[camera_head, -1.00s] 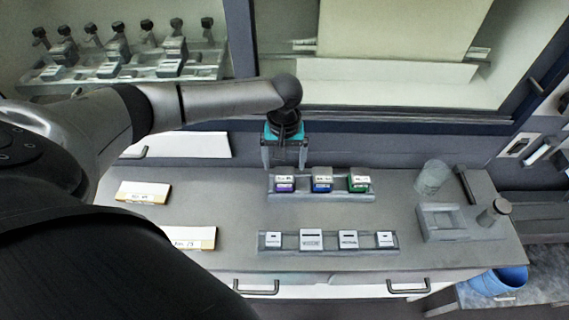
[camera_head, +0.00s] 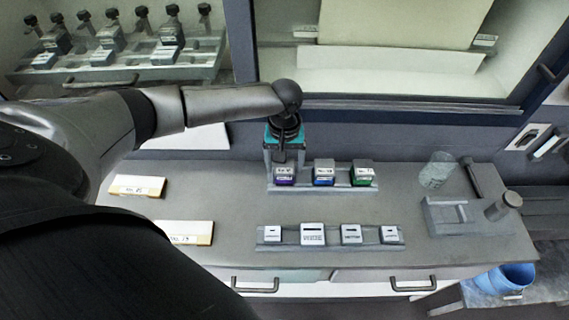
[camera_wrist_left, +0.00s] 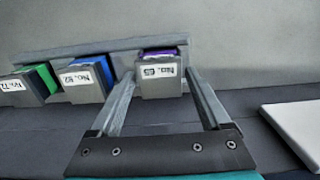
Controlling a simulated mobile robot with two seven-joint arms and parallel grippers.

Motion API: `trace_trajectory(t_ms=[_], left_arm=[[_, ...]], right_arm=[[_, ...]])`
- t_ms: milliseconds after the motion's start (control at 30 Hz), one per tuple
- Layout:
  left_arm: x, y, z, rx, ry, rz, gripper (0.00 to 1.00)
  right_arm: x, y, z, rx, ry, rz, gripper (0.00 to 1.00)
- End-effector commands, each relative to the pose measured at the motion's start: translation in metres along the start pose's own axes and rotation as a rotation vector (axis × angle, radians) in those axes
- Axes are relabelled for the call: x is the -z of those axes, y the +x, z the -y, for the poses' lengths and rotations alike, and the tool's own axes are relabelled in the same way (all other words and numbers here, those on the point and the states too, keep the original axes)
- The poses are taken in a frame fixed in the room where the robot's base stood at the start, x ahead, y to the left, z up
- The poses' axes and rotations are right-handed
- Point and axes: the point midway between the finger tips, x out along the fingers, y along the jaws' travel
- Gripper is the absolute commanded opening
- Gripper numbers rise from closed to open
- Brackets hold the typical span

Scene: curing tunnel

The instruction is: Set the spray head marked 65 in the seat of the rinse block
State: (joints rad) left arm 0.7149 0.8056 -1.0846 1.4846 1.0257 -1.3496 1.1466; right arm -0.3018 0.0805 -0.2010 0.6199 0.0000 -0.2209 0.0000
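The spray head marked 65 (camera_wrist_left: 159,72) is a grey block with a purple top, at one end of the back rack. In the head view it is the leftmost head (camera_head: 284,175). My left gripper (camera_head: 285,161) is open and points down at it; in the left wrist view its fingers (camera_wrist_left: 160,80) reach along both sides of the head. I cannot tell whether they touch it. A grey block with a recess (camera_head: 447,216) stands at the right of the counter; I cannot tell if it is the rinse block. My right gripper is not in view.
A blue-topped head (camera_head: 323,172) and a green-topped head (camera_head: 362,174) share the rack. A front strip (camera_head: 328,235) holds several white-labelled pieces. A clear cup (camera_head: 436,170) and a grey cylinder (camera_head: 503,205) stand near the recessed block. Two cards lie at left.

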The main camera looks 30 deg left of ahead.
Motion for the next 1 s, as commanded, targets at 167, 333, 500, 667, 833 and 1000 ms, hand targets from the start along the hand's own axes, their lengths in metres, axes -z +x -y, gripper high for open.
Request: trace_trajectory(t_ms=[167, 333, 500, 667, 833, 1000], left_arm=[[0.0001, -0.0001, 0.0, 0.0, 0.0, 0.0, 0.7], [0.0001, -0.0001, 0.0001, 0.0, 0.0, 0.0, 0.6], [0.0002, -0.0001, 0.0001, 0.0, 0.0, 0.0, 0.51], [0.0002, -0.0001, 0.0001, 0.0, 0.0, 0.0, 0.42], [0.0002, -0.0001, 0.0001, 0.0, 0.0, 0.0, 0.32], [0.0002, -0.0001, 0.0001, 0.0, 0.0, -0.001, 0.23]], right_arm=[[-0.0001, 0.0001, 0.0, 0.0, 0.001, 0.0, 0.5], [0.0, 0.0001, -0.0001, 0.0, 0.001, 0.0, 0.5], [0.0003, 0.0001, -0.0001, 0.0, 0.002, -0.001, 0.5], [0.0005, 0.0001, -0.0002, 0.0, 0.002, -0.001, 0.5], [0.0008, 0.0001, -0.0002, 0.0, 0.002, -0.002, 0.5], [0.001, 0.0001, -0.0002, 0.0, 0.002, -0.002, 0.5]])
